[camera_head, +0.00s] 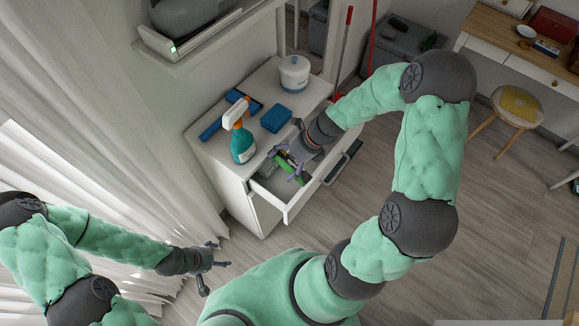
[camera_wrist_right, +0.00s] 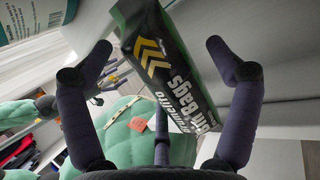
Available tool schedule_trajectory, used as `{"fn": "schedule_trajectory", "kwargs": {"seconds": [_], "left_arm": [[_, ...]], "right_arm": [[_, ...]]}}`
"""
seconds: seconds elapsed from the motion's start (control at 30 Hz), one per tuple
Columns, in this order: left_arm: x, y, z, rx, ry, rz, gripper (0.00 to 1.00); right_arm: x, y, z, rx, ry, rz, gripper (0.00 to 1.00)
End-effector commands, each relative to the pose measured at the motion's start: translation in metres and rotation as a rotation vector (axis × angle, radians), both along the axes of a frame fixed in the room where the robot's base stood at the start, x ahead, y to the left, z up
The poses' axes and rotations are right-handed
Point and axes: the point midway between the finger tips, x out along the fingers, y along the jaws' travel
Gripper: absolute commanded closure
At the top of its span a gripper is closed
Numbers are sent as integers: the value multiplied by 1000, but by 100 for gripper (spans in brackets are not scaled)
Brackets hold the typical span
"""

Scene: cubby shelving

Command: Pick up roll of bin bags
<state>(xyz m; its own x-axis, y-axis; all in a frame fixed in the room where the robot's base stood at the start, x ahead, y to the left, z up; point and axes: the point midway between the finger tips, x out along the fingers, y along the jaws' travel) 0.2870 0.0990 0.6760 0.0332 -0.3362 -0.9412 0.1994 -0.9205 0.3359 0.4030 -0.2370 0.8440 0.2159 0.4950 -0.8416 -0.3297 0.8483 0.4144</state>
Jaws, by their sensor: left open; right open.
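The roll of bin bags (camera_wrist_right: 172,75) is black and green with yellow chevrons and the words "Bin Bags". In the right wrist view it lies between the spread fingers of my right gripper (camera_wrist_right: 158,48), and I see no clear grip on it. In the head view my right gripper (camera_head: 288,166) reaches into the open top drawer (camera_head: 292,205) of the white cabinet, over green items that it partly hides. My left gripper (camera_head: 213,266) is open and empty, low at the left, away from the cabinet.
On the cabinet top (camera_head: 214,153) are a teal spray bottle (camera_head: 242,147) with an orange head, a blue sponge (camera_head: 276,118), a white tub (camera_head: 294,74) and a blue brush-like item (camera_head: 210,130). A wall shelf (camera_head: 195,42) hangs above.

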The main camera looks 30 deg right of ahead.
Motion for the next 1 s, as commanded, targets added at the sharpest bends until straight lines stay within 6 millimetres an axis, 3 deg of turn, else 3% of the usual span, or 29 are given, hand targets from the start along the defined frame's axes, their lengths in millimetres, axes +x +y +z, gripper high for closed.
{"fn": "schedule_trajectory", "kwargs": {"seconds": [0.27,0.5,0.57,0.6,1.0], "left_arm": [[0,0,-2,0,0,0,27],[0,0,-2,0,0,0,27],[0,0,-2,0,0,0,27],[0,0,-2,0,0,0,27],[0,0,4,0,0,0,27]], "right_arm": [[2,3,-4,-1,-2,0,11],[2,3,-4,-1,-1,-1,76],[1,3,-4,-1,-1,-1,78],[2,3,-4,-1,-1,-1,84],[2,3,4,-1,-1,-1,85]]}}
